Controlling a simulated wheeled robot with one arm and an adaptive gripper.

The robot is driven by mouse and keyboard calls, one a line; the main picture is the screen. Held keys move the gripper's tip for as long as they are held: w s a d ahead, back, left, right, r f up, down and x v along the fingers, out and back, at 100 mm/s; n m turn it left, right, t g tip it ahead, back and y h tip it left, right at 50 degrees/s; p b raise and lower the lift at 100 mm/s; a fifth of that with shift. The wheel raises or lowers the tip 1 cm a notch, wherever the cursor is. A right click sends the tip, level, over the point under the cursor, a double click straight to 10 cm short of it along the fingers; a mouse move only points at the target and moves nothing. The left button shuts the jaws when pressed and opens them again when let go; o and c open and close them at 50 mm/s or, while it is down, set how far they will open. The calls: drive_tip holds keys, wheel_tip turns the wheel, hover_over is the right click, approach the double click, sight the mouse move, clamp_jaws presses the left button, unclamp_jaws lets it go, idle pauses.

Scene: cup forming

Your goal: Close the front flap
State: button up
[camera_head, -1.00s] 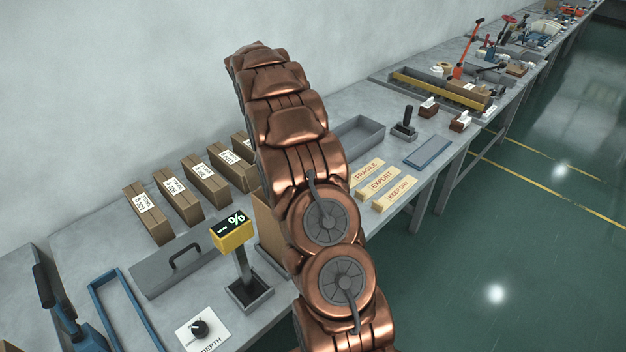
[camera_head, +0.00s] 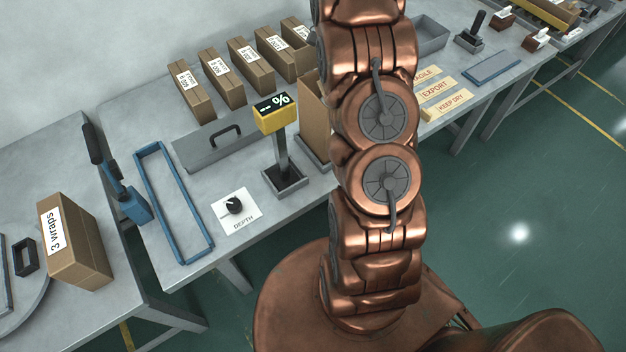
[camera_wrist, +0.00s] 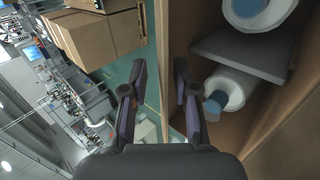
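A tall brown cardboard carton (camera_head: 314,118) stands on the table, partly hidden behind my arm in the head view. In the wrist view its open side fills the right half, with a brown wall (camera_wrist: 176,38) at the left and a grey divider (camera_wrist: 238,55) inside. White cylinders with blue ends (camera_wrist: 232,90) lie in it. My gripper (camera_wrist: 159,68) is open, its two dark fingers apart. The carton's left edge shows between the fingertips; I cannot tell whether they touch it. I cannot make out clearly which panel is the front flap. My gripper is hidden in the head view.
A yellow display post (camera_head: 276,116), a depth dial card (camera_head: 237,210) and a blue frame (camera_head: 172,205) are near the carton. Several closed cartons (camera_head: 222,80) line the back. A carton marked "3 wraps" (camera_head: 88,250) is at left. Label blocks (camera_head: 436,90) lie right of my arm.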

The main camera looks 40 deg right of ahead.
drive_tip(key=shift+s+f+t+b, duration=0.15)
drive_tip(key=shift+t+b, duration=0.45)
drive_tip(key=shift+b, duration=1.2)
